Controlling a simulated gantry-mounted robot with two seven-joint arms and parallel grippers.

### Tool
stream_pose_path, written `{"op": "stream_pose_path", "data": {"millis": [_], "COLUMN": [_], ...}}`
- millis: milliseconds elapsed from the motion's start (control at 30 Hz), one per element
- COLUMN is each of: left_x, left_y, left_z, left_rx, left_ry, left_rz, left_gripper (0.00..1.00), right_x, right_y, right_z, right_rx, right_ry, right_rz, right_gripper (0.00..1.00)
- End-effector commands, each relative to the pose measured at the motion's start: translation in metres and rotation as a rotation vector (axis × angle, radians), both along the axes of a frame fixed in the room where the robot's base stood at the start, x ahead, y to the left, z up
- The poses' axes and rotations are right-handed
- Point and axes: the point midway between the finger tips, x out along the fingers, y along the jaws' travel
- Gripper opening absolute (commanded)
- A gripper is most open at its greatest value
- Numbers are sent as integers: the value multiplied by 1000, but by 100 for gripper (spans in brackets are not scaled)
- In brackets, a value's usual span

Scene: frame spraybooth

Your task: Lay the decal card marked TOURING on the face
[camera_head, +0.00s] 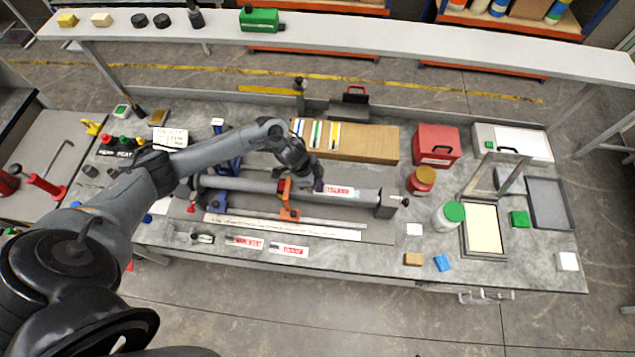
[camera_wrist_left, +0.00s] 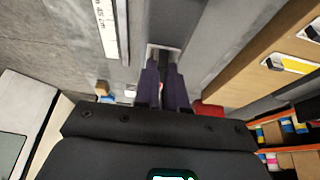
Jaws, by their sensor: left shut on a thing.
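A white decal card with red lettering (camera_head: 338,191) is at the grey tube (camera_head: 362,194) on the bench, just right of my left gripper. Its lettering is too small to read surely, and I cannot tell whether it touches the tube. My left gripper (camera_head: 318,187) is shut at the card's left end, over the tube. In the left wrist view the dark fingers (camera_wrist_left: 164,88) are close together, with a small bit of red and white between them. Two more cards with red lettering, a left one (camera_head: 244,241) and a right one (camera_head: 289,250), lie at the front. My right gripper is out of view.
An orange clamp (camera_head: 289,212) stands at the tube left of the gripper. A long ruler (camera_head: 300,229) lies in front of the tube. A cardboard box (camera_head: 368,143) stands behind it. A red box (camera_head: 436,145), jars and a framed tray (camera_head: 483,229) fill the right side.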

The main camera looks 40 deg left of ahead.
Motion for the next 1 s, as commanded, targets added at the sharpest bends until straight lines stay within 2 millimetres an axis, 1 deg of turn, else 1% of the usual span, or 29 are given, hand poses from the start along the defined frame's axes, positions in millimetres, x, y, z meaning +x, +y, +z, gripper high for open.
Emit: {"op": "stream_pose_path", "data": {"millis": [333,367,500,533,733,900,1000], "left_x": [0,0,0,0,0,0,0], "left_y": [0,0,0,0,0,0,0], "left_z": [-1,-1,0,0,0,-1,-1], "left_rx": [0,0,0,0,0,1,1], "left_ry": [0,0,0,0,0,1,1], "left_rz": [0,0,0,0,0,0,0], "left_gripper": [0,15,36,40,40,66,66], "right_x": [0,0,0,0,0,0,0], "right_y": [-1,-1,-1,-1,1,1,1], "right_z": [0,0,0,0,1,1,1], "right_rx": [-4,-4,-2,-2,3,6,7], "right_ry": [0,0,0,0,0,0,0], "right_rz": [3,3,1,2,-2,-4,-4], "right_gripper": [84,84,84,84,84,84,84]}}
